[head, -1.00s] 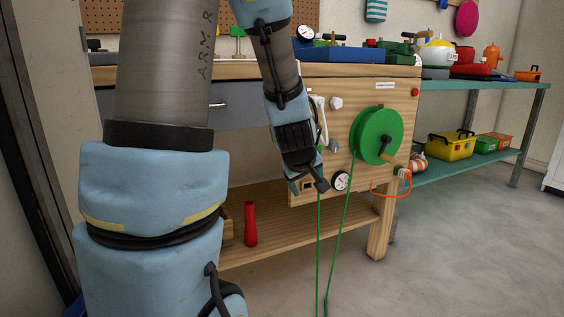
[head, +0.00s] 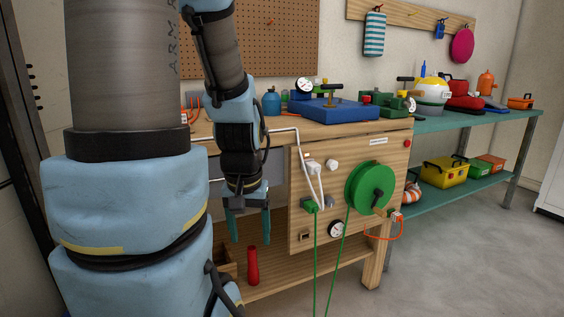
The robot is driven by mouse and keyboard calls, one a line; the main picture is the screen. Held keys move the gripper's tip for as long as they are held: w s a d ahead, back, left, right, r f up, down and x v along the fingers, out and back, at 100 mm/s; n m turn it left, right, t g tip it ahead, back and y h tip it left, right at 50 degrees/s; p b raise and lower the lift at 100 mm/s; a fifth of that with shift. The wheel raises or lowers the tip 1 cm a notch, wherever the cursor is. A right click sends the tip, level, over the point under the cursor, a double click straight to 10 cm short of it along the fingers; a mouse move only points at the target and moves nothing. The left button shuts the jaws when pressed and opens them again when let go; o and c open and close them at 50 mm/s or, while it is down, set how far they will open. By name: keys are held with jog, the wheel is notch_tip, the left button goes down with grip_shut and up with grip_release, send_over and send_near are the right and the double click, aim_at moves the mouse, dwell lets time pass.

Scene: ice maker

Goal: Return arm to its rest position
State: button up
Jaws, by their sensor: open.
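My arm shows at the left in the head view, with blue covers and a grey upper link. My gripper (head: 250,226) points down in front of the wooden workbench (head: 285,205), at the left edge of its side panel. Its two teal fingers are apart with nothing between them. It is clear of the green reel (head: 369,188) on the panel, which lies to its right.
A red cylinder (head: 252,265) stands on the bench's lower shelf below my gripper. A green cord (head: 340,245) hangs from the reel. A teal table (head: 470,132) with several items stands at the right. The floor (head: 470,250) at the front right is clear.

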notch_tip(320, 180, up, 22)
jog(key=p, duration=1.9)
jog(key=shift+p, duration=0.35)
